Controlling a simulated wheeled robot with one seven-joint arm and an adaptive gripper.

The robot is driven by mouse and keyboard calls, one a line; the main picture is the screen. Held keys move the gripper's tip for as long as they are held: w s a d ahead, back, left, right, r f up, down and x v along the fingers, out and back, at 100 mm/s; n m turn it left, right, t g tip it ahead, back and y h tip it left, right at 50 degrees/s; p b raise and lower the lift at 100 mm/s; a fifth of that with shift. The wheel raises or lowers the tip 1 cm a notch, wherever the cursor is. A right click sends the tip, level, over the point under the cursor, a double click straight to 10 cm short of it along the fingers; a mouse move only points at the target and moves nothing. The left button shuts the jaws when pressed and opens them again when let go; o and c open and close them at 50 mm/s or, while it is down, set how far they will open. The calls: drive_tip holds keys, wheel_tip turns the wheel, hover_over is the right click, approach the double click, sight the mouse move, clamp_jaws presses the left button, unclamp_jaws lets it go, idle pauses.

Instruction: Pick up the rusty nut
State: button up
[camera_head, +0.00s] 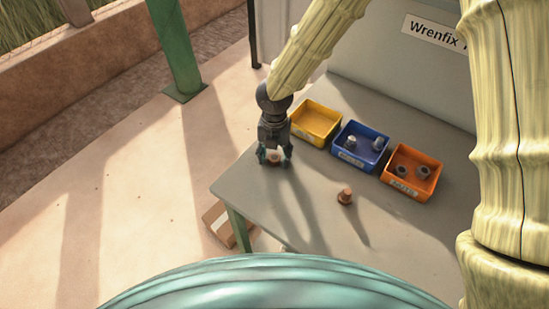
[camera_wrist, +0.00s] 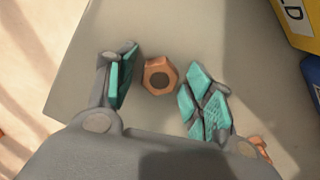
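The rusty nut (camera_wrist: 159,76) is an orange-brown hexagonal piece with a dark hole, lying on the grey table. In the head view the nut (camera_head: 274,158) shows partly between the fingertips near the table's left corner. My gripper (camera_head: 273,157) points down there; its teal finger pads (camera_wrist: 163,93) are apart. A second rusty piece (camera_head: 345,196), seemingly a bolt, stands on the table to the right.
A yellow bin (camera_head: 316,122) looks empty. A blue bin (camera_head: 361,146) and an orange bin (camera_head: 411,172) each hold grey metal parts. The table (camera_head: 300,225) is clear toward its front. A cardboard box (camera_head: 218,224) lies below the left edge.

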drive_tip(key=shift+s+r, duration=0.15)
drive_tip(key=c, duration=0.8)
